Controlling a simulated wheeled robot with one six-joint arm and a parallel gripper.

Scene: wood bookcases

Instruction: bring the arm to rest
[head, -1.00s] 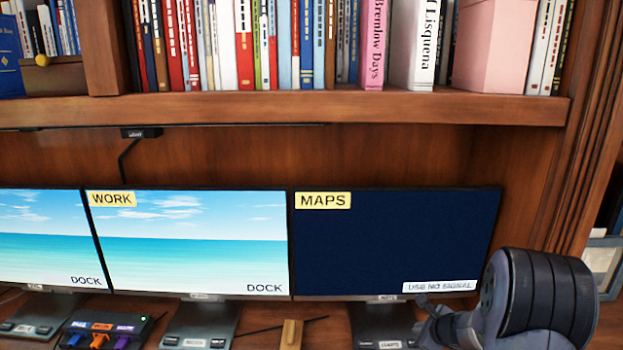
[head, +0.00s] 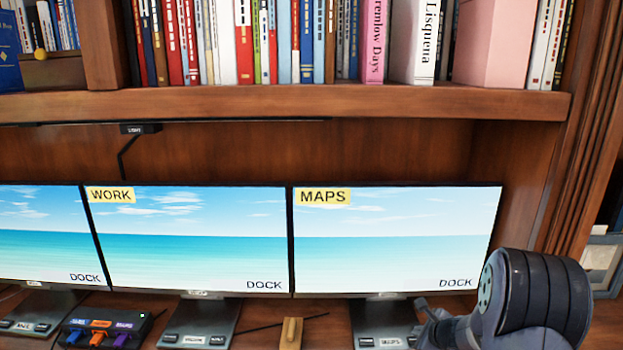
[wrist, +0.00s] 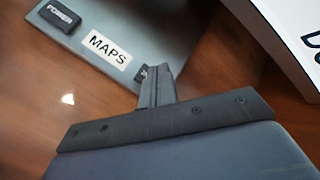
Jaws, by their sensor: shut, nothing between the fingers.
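My gripper (wrist: 155,75) is shut and empty in the wrist view. Its fingertips are at the edge of a grey monitor base (wrist: 130,20) with a white MAPS label and a black POWER button; I cannot tell whether they touch it. In the head view my arm is at the lower right, in front of the right end of the MAPS monitor (head: 395,245), and the fingers are small and hard to make out beside its stand. The MAPS monitor shows a beach picture with the word DOCK.
The WORK monitor (head: 190,240) and another monitor (head: 45,235) stand to the left, also showing the beach. A dock (head: 105,328) with coloured plugs and a small wooden block (head: 291,333) are on the desk. A shelf (head: 300,104) of books runs above.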

